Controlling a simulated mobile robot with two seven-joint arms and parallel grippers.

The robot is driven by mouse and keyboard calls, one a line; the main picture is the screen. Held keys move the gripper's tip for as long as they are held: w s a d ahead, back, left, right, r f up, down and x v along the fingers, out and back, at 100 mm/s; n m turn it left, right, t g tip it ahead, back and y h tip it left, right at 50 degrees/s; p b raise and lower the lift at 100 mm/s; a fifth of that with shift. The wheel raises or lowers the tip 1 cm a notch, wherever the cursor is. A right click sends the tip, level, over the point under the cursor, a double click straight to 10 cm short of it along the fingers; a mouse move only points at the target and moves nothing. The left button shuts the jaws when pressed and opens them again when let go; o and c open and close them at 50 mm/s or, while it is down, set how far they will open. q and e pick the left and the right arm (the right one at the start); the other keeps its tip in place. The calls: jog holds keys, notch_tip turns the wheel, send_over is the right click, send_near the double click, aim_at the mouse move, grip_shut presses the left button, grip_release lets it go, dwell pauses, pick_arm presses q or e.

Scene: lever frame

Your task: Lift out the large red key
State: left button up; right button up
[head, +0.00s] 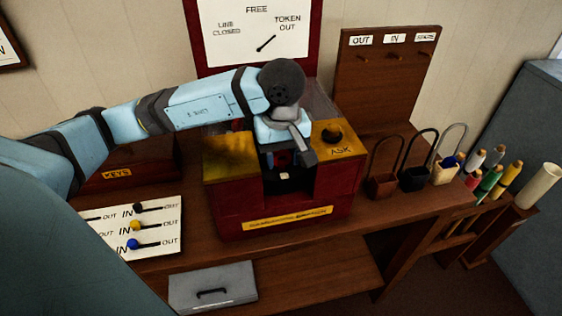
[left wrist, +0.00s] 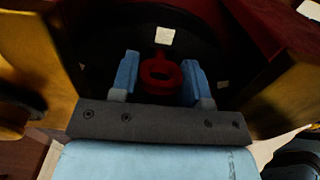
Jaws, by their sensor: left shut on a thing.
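The large red key (left wrist: 161,88) shows its ring-shaped head in the left wrist view, between the two blue fingers of my left gripper (left wrist: 160,66). The gripper is shut on it. The key's far end points toward a small pale label over a dark round recess. In the head view my left gripper (head: 284,158) reaches down into the open middle of the red token instrument (head: 240,211), between its two brass top plates. The key is mostly hidden there by the gripper and wrist. My right gripper is not in view.
A dial board (head: 232,36) stands behind the instrument, and a hook board (head: 375,90) at right. Several hooped pouches (head: 383,184) and coloured rolls stand on the right. A lever panel (head: 120,222) and a grey box (head: 212,286) are at left and front.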

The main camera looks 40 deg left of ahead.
aim_at(283, 166)
pick_arm(q)
jog(key=shift+r+p, duration=0.45)
jog(key=shift+r, duration=0.6)
jog(key=shift+r+p, duration=0.65)
jog(key=shift+r, duration=0.85)
jog(key=shift+r, duration=0.1)
jog(key=shift+s+d+r, duration=0.2)
jog(key=shift+d+r, duration=0.05)
jog(key=shift+r, duration=0.05)
jog(key=s+d+r, duration=0.1)
jog(key=d+r+p, duration=0.1)
jog(key=s+d+r+p, duration=0.1)
jog(key=r, duration=0.1)
jog(key=shift+s+r, duration=0.1)
jog(key=shift+s, duration=0.2)
